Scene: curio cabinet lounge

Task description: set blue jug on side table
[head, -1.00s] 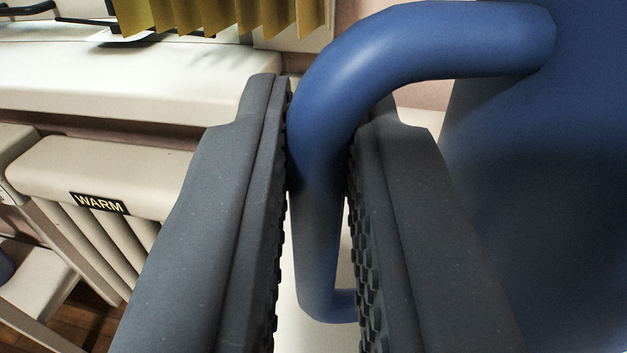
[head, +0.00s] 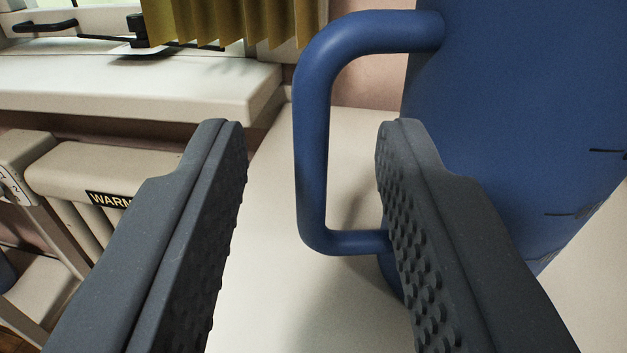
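The blue jug (head: 500,130) stands on a pale cream tabletop (head: 265,250), which looks like the side table, at the right of the head view. Its looped handle (head: 312,150) points left toward the middle of the picture. My gripper (head: 312,128) is open, with one dark ridged finger on each side of the handle in the picture. Neither finger grips the handle, and a clear gap shows on the left side. The right finger hides part of the jug's lower body and the foot of the handle. The jug's top is out of frame.
A cream radiator (head: 85,175) with a "WARM" label stands at the left. Above it is a pale window sill (head: 140,85). A mustard curtain (head: 225,22) hangs over the sill. Bare tabletop shows left of the jug and at the lower right.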

